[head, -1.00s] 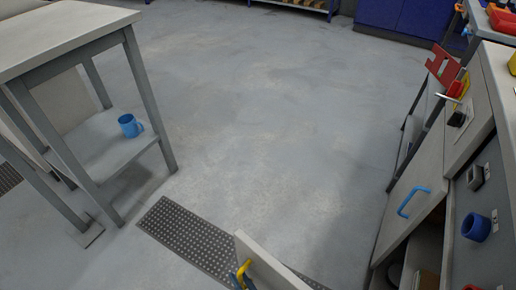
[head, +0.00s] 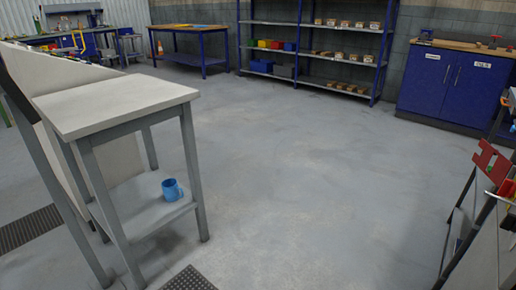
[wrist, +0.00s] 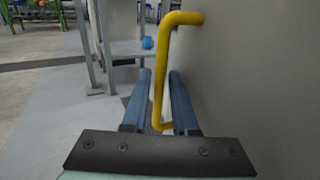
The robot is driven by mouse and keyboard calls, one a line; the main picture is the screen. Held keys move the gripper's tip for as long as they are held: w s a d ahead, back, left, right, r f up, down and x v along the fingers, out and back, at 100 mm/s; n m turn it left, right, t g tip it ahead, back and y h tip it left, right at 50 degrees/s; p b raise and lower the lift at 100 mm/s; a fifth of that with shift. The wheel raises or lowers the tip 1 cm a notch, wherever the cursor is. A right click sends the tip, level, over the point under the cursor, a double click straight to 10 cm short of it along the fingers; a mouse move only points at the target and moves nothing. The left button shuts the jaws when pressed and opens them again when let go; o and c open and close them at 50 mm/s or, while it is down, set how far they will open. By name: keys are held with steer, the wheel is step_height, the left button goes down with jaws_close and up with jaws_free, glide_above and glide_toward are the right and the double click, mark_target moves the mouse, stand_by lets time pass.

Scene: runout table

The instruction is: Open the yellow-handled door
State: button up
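The yellow handle (wrist: 166,62) is a bent bar on a plain grey door panel (wrist: 245,75) that fills the right of the wrist view. My gripper (wrist: 159,75) has two blue fingers, one on each side of the handle's long bar. The fingers stand apart with gaps beside the bar, so it is open around the handle and not clamped on it. The head view now shows neither the yellow handle nor my gripper. How far the door stands open cannot be told from the present frames.
A grey stand (head: 120,103) with a blue mug (head: 172,190) on its lower shelf is at left. A red part (head: 492,162) is at the right edge. Blue shelving (head: 318,52) and a blue cabinet (head: 447,87) stand far back. The middle floor is clear.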

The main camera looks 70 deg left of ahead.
steer(key=d+p, duration=0.1)
steer(key=d, duration=1.2)
steer(key=shift+s, duration=0.2)
